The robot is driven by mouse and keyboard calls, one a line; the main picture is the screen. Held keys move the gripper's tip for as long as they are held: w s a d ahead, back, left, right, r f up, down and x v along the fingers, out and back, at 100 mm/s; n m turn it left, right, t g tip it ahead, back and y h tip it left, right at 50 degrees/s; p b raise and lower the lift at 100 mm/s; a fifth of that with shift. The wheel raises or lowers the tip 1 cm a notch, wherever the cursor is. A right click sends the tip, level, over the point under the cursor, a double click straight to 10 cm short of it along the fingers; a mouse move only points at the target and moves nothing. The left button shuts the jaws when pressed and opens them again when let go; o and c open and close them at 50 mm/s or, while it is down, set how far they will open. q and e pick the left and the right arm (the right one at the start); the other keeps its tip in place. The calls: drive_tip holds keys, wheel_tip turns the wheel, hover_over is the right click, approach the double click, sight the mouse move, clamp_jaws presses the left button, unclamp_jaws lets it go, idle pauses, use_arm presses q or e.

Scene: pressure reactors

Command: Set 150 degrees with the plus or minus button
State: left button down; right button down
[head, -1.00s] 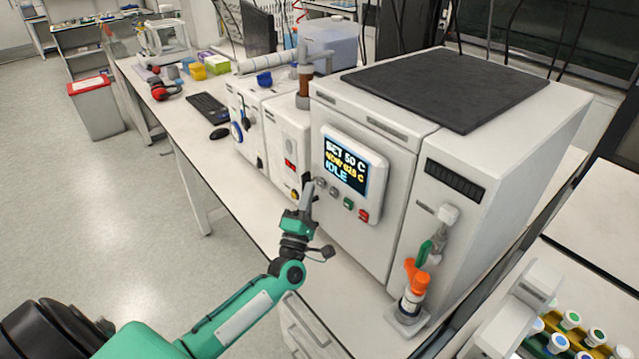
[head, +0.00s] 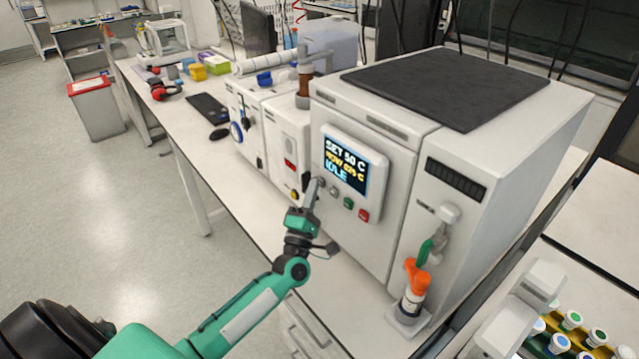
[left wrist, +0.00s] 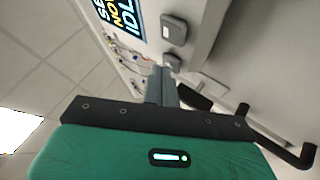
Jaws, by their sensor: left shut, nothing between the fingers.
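The reactor's control panel (head: 376,172) is on the front of a large white unit. Its display (head: 346,165) reads SET 50 C, with a yellow NOW line too blurred to read surely and IDLE below. Under it is a row of buttons: a grey button (head: 334,191), a green button (head: 348,202) and a red button (head: 363,215). My left gripper (head: 317,181) is shut and empty, its tips at the leftmost grey button, which they mostly hide. In the left wrist view the fingertips (left wrist: 161,72) are at that button (left wrist: 172,61); I cannot tell whether they touch. Plus and minus marks are not legible.
A smaller white unit (head: 289,140) stands close left of the reactor. A valve with an orange part (head: 416,275) stands at its right front. A rack of capped vials (head: 570,335) is at the lower right.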

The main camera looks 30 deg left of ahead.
use_arm(q)
drive_tip(key=shift+w, duration=0.15)
idle(0.5)
drive_tip(key=shift+s+a, duration=0.25)
drive_tip(key=shift+s, duration=0.5)
drive_tip(key=s, duration=0.1)
drive_tip(key=s+a, duration=0.1)
drive_tip(key=s, duration=0.1)
drive_tip(key=s+a, duration=0.1)
drive_tip(key=shift+s+p, duration=0.3)
drive_tip(key=shift+p, duration=0.05)
idle(2.3)
drive_tip(key=shift+s+a, duration=0.35)
drive_tip(key=shift+s, duration=0.55)
drive_tip(key=shift+s+a, duration=0.35)
drive_tip(key=shift+s, duration=0.5)
